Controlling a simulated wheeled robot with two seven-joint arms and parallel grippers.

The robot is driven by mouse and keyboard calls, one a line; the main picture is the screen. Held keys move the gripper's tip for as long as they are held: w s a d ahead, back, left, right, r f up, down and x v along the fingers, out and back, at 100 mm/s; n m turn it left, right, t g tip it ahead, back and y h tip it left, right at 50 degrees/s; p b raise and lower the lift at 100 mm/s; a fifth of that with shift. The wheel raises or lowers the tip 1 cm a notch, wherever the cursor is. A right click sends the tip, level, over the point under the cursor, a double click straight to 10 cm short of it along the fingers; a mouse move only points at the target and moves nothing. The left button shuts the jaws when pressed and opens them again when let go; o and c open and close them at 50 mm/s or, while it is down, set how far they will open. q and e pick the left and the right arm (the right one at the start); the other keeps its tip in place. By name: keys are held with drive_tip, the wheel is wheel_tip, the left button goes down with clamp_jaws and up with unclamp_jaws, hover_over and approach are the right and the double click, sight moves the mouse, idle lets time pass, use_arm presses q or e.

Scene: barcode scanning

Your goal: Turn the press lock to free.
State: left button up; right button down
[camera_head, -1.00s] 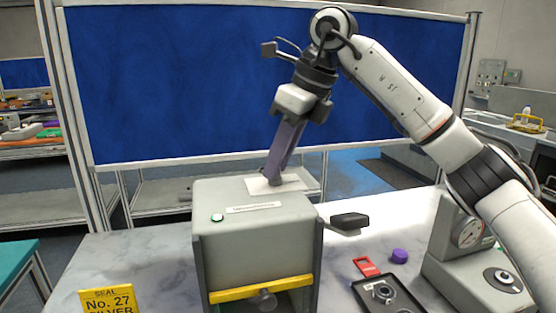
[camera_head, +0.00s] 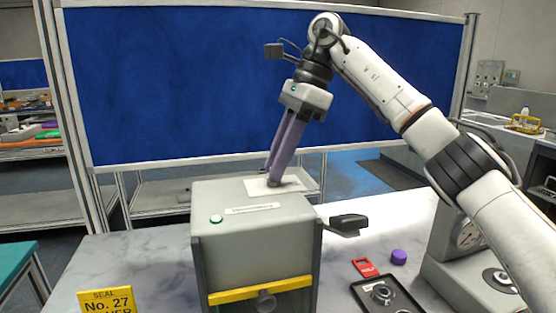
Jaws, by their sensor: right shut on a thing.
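The press (camera_head: 255,247) is a grey box on the marble table, with a yellow bar (camera_head: 261,289) low on its front and a dark lever (camera_head: 348,223) at its right side. A white plate (camera_head: 294,187) lies on its top towards the back. My right gripper (camera_head: 272,181) reaches down to this plate with its purple fingers. The fingers are shut on a small dark knob, the press lock (camera_head: 274,183), mostly hidden between the fingertips. Marks on the plate are too small to read. My left gripper is not in view.
A yellow seal sign (camera_head: 107,301) stands front left. Right of the press are a red tag (camera_head: 366,267), a purple cap (camera_head: 399,257), a black tray (camera_head: 384,295) and a grey device with a dial (camera_head: 470,236). A blue panel (camera_head: 200,80) stands behind.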

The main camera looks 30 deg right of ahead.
idle(0.4)
drive_tip(key=c, duration=1.5)
unclamp_jaws()
drive_tip(key=shift+c, duration=0.2)
drive_tip(key=w+v, duration=0.1)
drive_tip(key=v, duration=0.9)
drive_tip(key=shift+s, duration=0.45)
drive_tip(key=shift+d+r, duration=0.1)
drive_tip(key=shift+r, duration=0.05)
